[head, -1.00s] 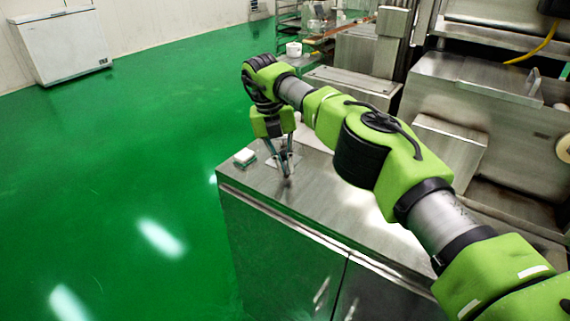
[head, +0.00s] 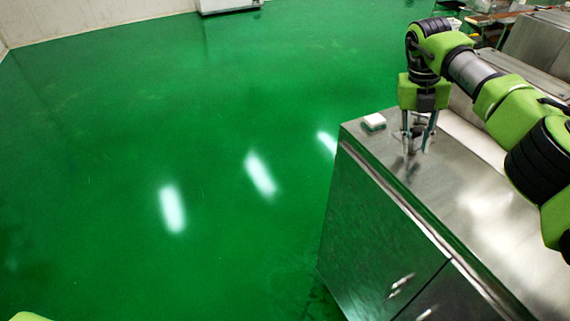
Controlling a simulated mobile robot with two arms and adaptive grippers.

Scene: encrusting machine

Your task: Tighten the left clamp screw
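Whether the tips are closed on anything is too small to tell. A small metallic piece lies around the fingertips, but I cannot make out whether it is a clamp or a screw. No left clamp screw can be told apart in the head view. My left gripper is out of view.
A small white-topped block (head: 374,121) sits on the counter's corner, left of the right gripper. The counter's front has doors with handles (head: 401,285). Open green floor (head: 150,120) fills the left. A white chest (head: 229,5) stands at the far wall.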

